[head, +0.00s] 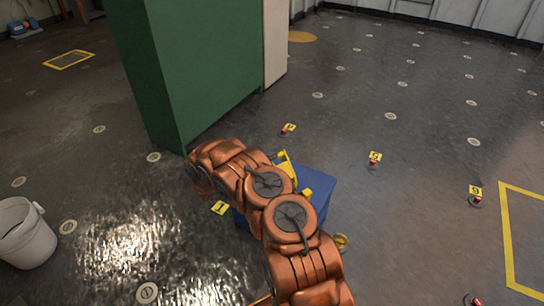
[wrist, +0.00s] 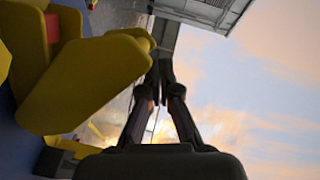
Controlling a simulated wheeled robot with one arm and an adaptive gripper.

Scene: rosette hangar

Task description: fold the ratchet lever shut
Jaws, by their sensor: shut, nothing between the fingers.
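A yellow part, apparently the ratchet lever (wrist: 90,82), fills the left of the wrist view, close to the camera. A small red patch (wrist: 52,28) shows beside it. In the head view, yellow parts (head: 286,166) stand on a blue box (head: 318,186), largely covered by my orange arm. I cannot tell which of them is the lever or how far it is open. My gripper (wrist: 165,70) is shut and empty, with its fingertips together just right of the yellow part's edge. I cannot tell whether they touch. The head view does not show the gripper clearly.
A tall green cabinet (head: 200,60) stands close behind the box. A white bucket (head: 26,235) is at the lower left. Small numbered yellow markers (head: 375,157) dot the floor. The floor to the right is mostly open.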

